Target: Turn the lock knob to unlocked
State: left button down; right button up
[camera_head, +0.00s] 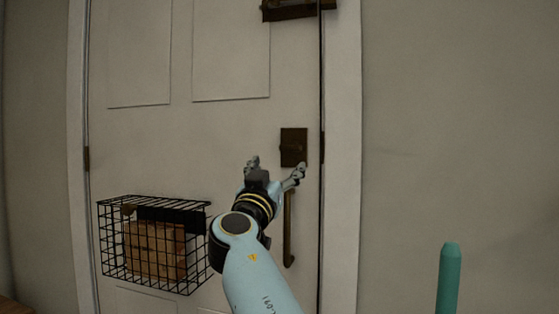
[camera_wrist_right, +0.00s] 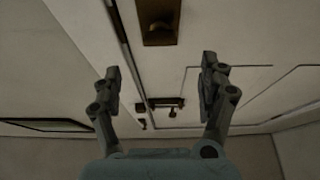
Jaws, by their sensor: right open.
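The lock knob (camera_head: 293,148) sits on a dark brown square plate (camera_head: 288,134) on the white door, near its right edge. In the right wrist view the lock plate (camera_wrist_right: 158,38) shows at the top with the small knob (camera_wrist_right: 157,27) on it, beyond and between the open fingers. My right gripper (camera_head: 274,168) is open and empty, just below and to the left of the lock plate in the head view; in the wrist view its fingers (camera_wrist_right: 160,78) are spread wide. I see no contact with the knob. My left gripper is not in view.
A dark vertical door handle (camera_head: 288,230) hangs below the lock, partly behind my right gripper. A black wire basket (camera_head: 118,240) holding a brown box (camera_head: 156,252) is on the door at lower left. A dark fitting (camera_head: 292,12) is at the door's top right. A teal post (camera_head: 449,280) stands at lower right.

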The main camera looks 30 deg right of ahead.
aim_at(289, 150)
jog(key=p+x, duration=0.2)
jog(key=x, duration=0.7)
jog(key=shift+w+d+r, duration=0.2)
jog(key=shift+w+d, duration=0.25)
jog(key=shift+d, duration=0.1)
jog(key=c, duration=1.2)
